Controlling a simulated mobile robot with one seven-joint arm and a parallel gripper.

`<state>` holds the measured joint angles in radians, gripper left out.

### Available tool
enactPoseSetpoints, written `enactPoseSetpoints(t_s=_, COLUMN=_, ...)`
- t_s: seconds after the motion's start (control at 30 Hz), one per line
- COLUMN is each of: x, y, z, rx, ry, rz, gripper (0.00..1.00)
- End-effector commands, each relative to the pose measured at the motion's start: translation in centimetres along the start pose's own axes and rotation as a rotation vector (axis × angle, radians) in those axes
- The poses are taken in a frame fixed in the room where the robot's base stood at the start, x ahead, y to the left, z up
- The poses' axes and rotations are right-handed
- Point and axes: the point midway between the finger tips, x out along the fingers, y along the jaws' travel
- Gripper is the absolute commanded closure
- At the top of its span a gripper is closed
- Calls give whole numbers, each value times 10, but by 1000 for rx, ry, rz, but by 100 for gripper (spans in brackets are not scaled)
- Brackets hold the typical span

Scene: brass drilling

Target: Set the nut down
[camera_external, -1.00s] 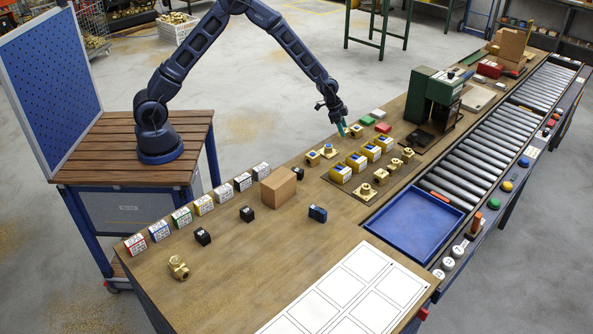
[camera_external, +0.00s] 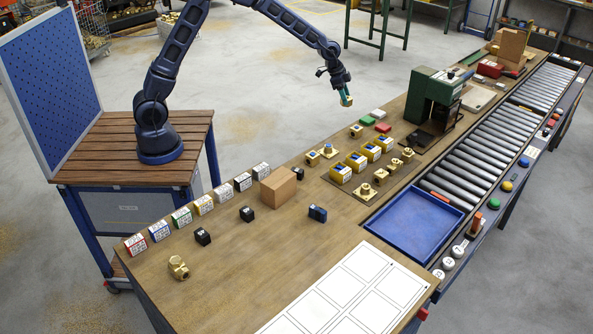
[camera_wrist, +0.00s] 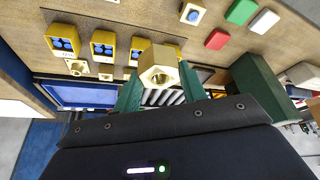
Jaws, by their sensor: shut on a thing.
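My gripper (camera_external: 346,99) is raised above the bench (camera_external: 240,240), near its back edge in the external view. It is shut on a brass hex nut (camera_wrist: 159,66). In the wrist view the nut sits between the two green fingers, its threaded hole facing the camera. In the external view the nut (camera_external: 347,101) shows small at the fingertips, clear of the bench top.
Yellow bins with blue contents (camera_external: 357,161) stand mid-bench, with several brass fittings (camera_external: 380,177) beside them. Loose brass pieces (camera_external: 326,150), red and green blocks (camera_external: 382,127) and a green machine (camera_external: 435,92) are nearby. A blue tray (camera_external: 410,222) lies at the front.

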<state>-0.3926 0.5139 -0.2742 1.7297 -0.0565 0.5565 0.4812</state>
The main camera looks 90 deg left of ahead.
Motion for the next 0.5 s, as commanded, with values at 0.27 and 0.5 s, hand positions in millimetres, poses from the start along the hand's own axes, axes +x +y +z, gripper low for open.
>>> enactPoseSetpoints(t_s=0.27, x=4, y=34, z=-16, rx=53, ry=0, rz=22, gripper=94)
enactPoseSetpoints(t_s=0.5, x=11, y=126, z=-51, rx=194, ry=-1, rz=80, gripper=94)
